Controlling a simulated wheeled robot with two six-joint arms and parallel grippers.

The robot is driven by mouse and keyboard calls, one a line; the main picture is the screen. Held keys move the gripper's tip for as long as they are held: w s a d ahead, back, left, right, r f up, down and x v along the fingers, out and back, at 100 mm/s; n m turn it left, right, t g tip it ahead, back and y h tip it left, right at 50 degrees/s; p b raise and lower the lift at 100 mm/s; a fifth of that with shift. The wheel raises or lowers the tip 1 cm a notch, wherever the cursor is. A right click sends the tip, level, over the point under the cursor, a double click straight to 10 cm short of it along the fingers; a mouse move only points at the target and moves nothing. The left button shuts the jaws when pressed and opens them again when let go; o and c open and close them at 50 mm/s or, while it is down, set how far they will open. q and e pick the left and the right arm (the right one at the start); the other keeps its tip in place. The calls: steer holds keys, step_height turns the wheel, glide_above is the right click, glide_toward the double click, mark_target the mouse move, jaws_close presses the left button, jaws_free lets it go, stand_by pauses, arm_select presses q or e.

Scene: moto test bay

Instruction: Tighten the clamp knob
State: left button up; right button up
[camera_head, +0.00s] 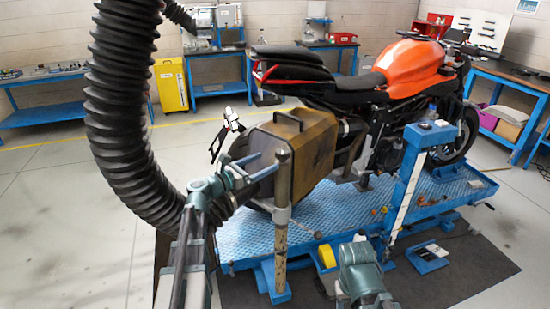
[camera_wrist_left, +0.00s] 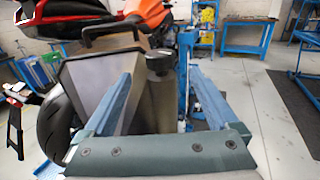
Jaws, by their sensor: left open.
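A dark round clamp knob (camera_wrist_left: 158,63) caps the upright grey post (camera_wrist_left: 161,105) in the left wrist view. In the head view the post's top (camera_head: 283,156) stands just right of my left gripper (camera_head: 264,164), beside the big box-shaped hood. My left gripper is open, and its two blue fingers (camera_wrist_left: 158,78) show on either side of the post and knob in the left wrist view. I cannot tell whether either finger touches them.
A thick black hose (camera_head: 122,110) hangs at the left, close to my left arm. The yellowish hood (camera_head: 308,140) stands behind the post. An orange motorcycle (camera_head: 405,68) rests on the blue lift platform (camera_head: 340,232). Open floor lies at the left.

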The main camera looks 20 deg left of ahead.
arm_select(q)
steer(key=v, duration=0.5)
stand_by(0.4)
steer(key=s+d+f+m+g, duration=0.5)
steer(key=d+f+m, duration=0.25)
steer(key=d, duration=0.35)
steer(key=s+d+f+m+g, duration=0.4)
steer(key=d+f+m+g, duration=0.2)
steer(key=d+m, duration=0.4)
steer(key=s+d+f+m+g+y, duration=0.1)
steer(key=s+f+m+g+y, duration=0.1)
steer(key=s+f+m+y, duration=0.2)
steer(key=s+d+f+m+g+y, duration=0.1)
steer(key=s+f+m+g+y, duration=0.1)
steer(key=s+f+m+y, duration=0.2)
steer(key=shift+s+d+f+m+y, duration=0.15)
steer(key=shift+s+d+m+y, duration=0.25)
steer(key=shift+s+m+y, duration=2.25)
steer(key=s+m+h, duration=0.1)
steer(key=m+h, duration=0.1)
steer(key=shift+s+m+h, duration=0.25)
steer(key=shift+s+m, duration=0.05)
steer(key=shift+s, duration=0.1)
